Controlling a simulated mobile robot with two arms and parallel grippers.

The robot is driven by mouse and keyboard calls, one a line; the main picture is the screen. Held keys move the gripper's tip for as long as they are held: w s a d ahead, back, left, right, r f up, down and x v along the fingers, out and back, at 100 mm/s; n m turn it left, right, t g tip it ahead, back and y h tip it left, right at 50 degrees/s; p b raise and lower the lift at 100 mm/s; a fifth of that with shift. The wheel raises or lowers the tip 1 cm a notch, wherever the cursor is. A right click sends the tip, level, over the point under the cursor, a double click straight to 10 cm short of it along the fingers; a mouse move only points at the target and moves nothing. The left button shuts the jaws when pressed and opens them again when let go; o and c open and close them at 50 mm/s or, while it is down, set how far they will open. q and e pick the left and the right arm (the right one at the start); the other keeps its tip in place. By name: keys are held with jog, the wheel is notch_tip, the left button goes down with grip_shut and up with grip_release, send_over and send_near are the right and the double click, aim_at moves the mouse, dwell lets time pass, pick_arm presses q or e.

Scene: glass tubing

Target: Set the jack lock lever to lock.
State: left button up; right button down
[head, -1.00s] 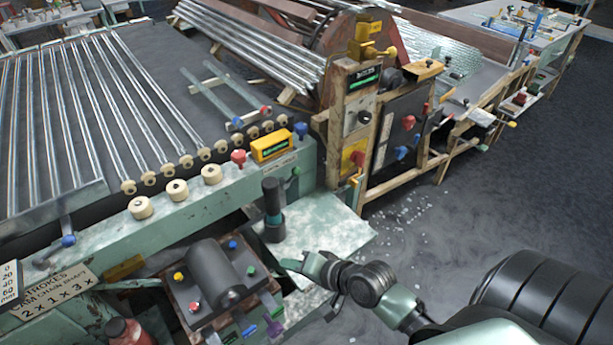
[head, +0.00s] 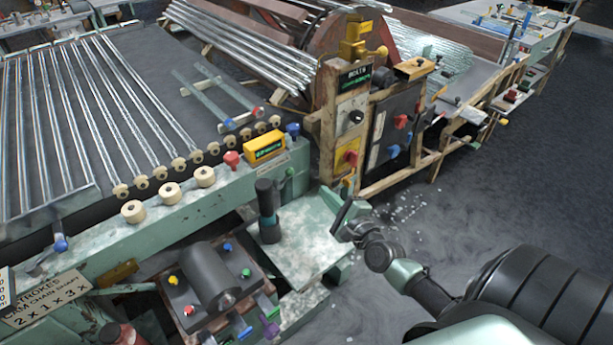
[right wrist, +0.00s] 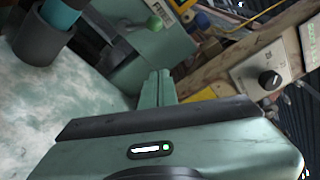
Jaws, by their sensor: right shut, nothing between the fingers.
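I cannot tell for sure which part is the jack lock lever; no label naming it is readable. A dark cylinder with a teal band (head: 267,208) stands upright on the pale green plate (head: 305,240); it also shows in the right wrist view (right wrist: 45,42). My right gripper (head: 343,214) is over the plate's right edge, right of the cylinder. Its fingers (right wrist: 157,88) are together and empty. My left gripper is out of view.
A wooden post with a black dial (head: 356,117) and a yellow panel with a red knob (head: 350,156) stands behind my right gripper. A motor block (head: 210,275) with coloured knobs is at front left. The dark floor at right is open.

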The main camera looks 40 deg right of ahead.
jog(key=w, duration=0.9)
jog(key=shift+w+d+f, duration=0.3)
jog(key=shift+d+f, duration=0.1)
jog(key=a+p, duration=0.1)
jog(key=r+p, duration=0.1)
jog(key=a+p, duration=0.1)
jog(key=shift+s+a+r, duration=0.25)
jog(key=shift+a+r, duration=0.05)
jog(key=shift+r, duration=0.05)
jog(key=shift+s+a, duration=0.1)
jog(key=shift+a, duration=0.35)
